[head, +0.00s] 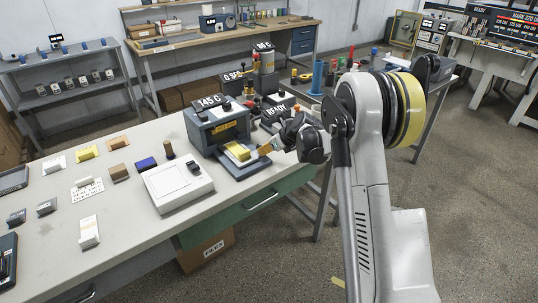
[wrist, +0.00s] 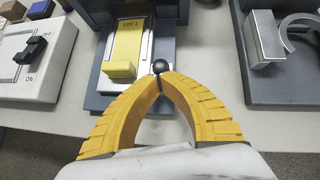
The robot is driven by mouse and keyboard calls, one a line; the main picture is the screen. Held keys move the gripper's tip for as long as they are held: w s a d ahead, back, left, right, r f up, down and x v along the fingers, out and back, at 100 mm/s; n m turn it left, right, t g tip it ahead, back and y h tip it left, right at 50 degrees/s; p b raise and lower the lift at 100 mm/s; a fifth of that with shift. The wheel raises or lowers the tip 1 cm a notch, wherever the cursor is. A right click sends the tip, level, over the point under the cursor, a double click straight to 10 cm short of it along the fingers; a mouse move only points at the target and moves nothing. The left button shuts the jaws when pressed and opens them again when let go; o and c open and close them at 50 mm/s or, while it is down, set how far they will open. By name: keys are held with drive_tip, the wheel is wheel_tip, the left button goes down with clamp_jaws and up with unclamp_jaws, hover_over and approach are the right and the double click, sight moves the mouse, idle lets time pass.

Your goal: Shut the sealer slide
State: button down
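The sealer (head: 208,137) is a blue-grey box on the bench with a "145 C" sign on top. Its slide (wrist: 146,56) sticks out at the front and carries a yellow "LOT 1" block (wrist: 126,44), which also shows in the head view (head: 237,151). A round black knob (wrist: 160,66) stands at the slide's front right corner. My gripper (wrist: 161,78) has its yellow fingertips drawn together right at this knob. The tips hide the knob's lower part, so I cannot tell whether they pinch it or only touch it.
A white switch box (head: 178,187) marked OFF and ON stands left of the sealer. A grey fixture with a curved metal part (wrist: 264,40) stands to the right. Small blocks and cards lie on the bench (head: 135,215) further left. The floor in front is clear.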

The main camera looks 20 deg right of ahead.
drive_tip(key=w+a, duration=0.1)
drive_tip(key=w, duration=0.2)
drive_tip(key=w+a, duration=0.1)
drive_tip(key=w, duration=0.2)
drive_tip(key=w+a, duration=0.1)
drive_tip(key=w, duration=0.2)
drive_tip(key=shift+w+a+p, duration=0.15)
drive_tip(key=shift+w+p, duration=0.15)
drive_tip(key=shift+w, duration=0.1)
